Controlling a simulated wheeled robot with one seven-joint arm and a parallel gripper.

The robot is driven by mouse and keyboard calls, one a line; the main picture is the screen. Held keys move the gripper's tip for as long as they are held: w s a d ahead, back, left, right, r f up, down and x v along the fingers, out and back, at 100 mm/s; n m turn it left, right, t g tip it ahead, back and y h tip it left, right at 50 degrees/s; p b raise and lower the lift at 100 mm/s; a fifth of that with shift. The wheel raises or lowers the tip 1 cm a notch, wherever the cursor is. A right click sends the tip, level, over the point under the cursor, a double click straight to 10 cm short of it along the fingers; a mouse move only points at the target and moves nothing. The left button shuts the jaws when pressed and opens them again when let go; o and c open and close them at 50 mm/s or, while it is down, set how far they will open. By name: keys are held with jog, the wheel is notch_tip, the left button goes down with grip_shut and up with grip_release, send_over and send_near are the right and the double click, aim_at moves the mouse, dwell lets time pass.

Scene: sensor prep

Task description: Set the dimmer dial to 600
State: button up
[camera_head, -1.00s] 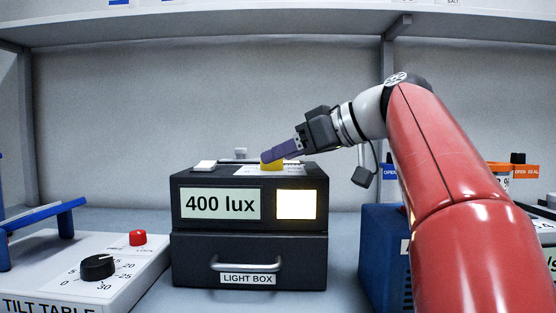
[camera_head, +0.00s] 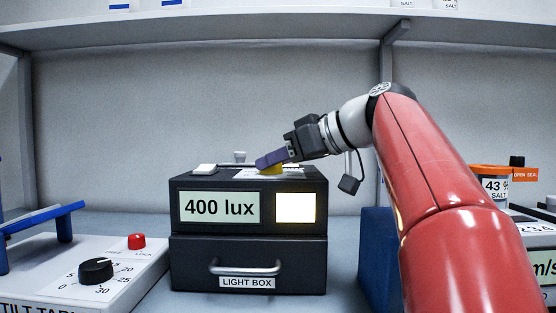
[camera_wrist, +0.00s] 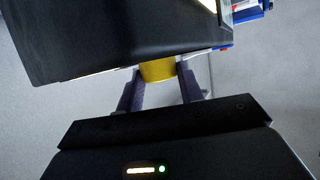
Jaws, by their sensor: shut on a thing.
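The black light box (camera_head: 248,235) stands on the bench, and its display (camera_head: 220,207) reads 400 lux. A bright lit square (camera_head: 295,207) glows to the right of the display. The yellow dimmer dial (camera_head: 279,170) sits on the box top, mostly hidden behind my fingers in the head view. My gripper (camera_head: 268,160) reaches in from the right with its purple fingers at the dial. In the wrist view the yellow dial (camera_wrist: 158,71) lies between the two fingers of my gripper (camera_wrist: 160,88), which is shut on it. The dial's scale is too small and covered to read.
A white switch (camera_head: 204,169) is on the box top at left. The tilt table (camera_head: 75,275) with black knob and red button stands left. A blue box (camera_head: 377,255) stands right, with an orange-lidded jar (camera_head: 492,184) behind my arm. A shelf (camera_head: 200,22) runs overhead.

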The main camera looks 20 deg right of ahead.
jog(key=shift+s+m+h, duration=0.1)
jog(key=shift+m+h, duration=0.2)
jog(key=shift+s+a+m+t+h+b, duration=0.1)
jog(key=shift+a+m+t+h+b, duration=0.1)
jog(key=shift+m+t+h+b, duration=0.7)
jog(key=m+t+h, duration=0.1)
jog(key=m+h, duration=0.1)
jog(key=h, duration=0.1)
jog(key=shift+a+m, duration=0.15)
jog(key=shift+m, duration=0.25)
jog(key=m+h, duration=0.2)
jog(key=h, duration=0.1)
jog(key=shift+a+r+m+t, duration=0.15)
jog(key=shift+m+t, duration=0.15)
jog(key=shift+a+m+h+p, duration=0.15)
jog(key=shift+m+h+p, duration=0.4)
jog(key=shift+m+h, duration=0.5)
jog(key=shift+a+m+h+p, duration=0.1)
jog(key=shift+m+h+p, duration=0.4)
jog(key=shift+m+h, duration=0.55)
jog(key=shift+g+h, duration=0.4)
jog(key=shift+f, duration=0.2)
jog(key=o, duration=1)
